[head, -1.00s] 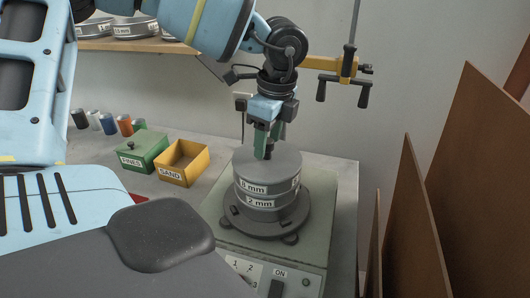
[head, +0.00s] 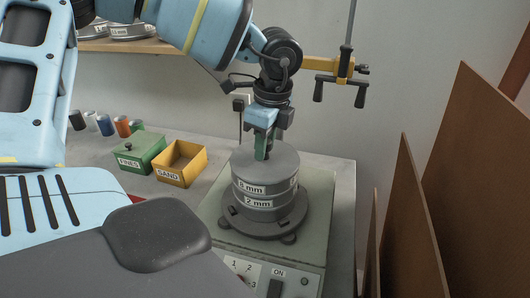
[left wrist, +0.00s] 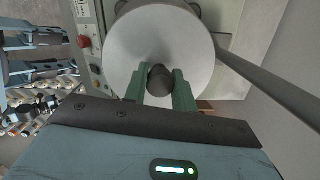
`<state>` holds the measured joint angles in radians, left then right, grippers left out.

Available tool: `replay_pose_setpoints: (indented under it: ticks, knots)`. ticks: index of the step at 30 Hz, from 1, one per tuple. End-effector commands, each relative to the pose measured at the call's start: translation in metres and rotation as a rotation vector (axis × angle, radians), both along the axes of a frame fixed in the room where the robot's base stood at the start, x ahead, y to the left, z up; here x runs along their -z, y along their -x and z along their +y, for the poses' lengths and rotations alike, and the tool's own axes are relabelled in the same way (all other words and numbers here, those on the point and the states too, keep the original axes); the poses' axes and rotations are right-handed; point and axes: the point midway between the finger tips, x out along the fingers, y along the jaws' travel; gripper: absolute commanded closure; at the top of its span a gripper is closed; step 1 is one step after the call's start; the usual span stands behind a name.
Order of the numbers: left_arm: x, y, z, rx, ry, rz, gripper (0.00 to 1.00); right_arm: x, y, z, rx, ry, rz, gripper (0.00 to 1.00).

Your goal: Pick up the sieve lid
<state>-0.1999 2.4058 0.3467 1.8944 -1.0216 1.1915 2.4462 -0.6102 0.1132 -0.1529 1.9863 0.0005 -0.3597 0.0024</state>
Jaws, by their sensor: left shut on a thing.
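The sieve lid (head: 266,156) is a flat grey disc on top of the sieve stack (head: 265,196), whose rings read "8 mm" and "2 mm". In the left wrist view the lid (left wrist: 123,47) fills the upper middle, with a dark round knob (left wrist: 160,77) at its centre. My left gripper (head: 261,155) points down over the lid. Its green fingers (left wrist: 160,88) are shut on the knob, one on each side. I see no clear gap between the lid and the top sieve. My right gripper is not in view.
The stack stands on a shaker (head: 322,200) with a control panel. A green FINES box (head: 140,155) and a yellow SAND box (head: 182,163) lie to its left. Brown boards (head: 408,220) stand at right. A yellow clamp (head: 335,66) is on a rod behind.

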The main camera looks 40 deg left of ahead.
Motion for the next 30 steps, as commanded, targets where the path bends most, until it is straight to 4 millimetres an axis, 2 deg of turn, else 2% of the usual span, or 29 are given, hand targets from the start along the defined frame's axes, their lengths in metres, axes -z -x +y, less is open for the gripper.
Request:
replay_pose_setpoints:
  ticks: [8, 16, 30]
  knots:
    - [-0.008, -0.001, 0.0, -0.001, -0.002, -0.002, 1.0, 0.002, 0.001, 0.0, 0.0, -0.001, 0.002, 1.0]
    - [-0.036, -0.001, 0.0, -0.002, -0.002, -0.002, 1.0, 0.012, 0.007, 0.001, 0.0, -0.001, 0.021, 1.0]
    - [-0.044, 0.088, -0.026, 0.002, -0.001, -0.002, 1.0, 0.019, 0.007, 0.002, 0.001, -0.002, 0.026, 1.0]
